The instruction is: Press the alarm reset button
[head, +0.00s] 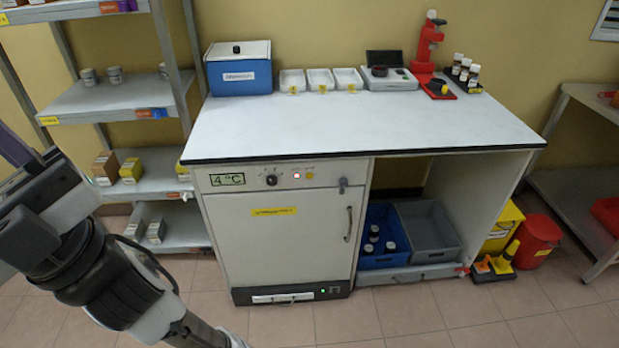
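A white cabinet (275,240) with a closed door stands under the left half of the bench. My arm reaches in at the lower left, well apart from the panel.
A door handle (349,225) and a small latch (343,186) stick out at the cabinet's right. The bench top (350,125) overhangs the panel. A shelf rack (120,100) stands left. The floor (400,315) before the cabinet is clear.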

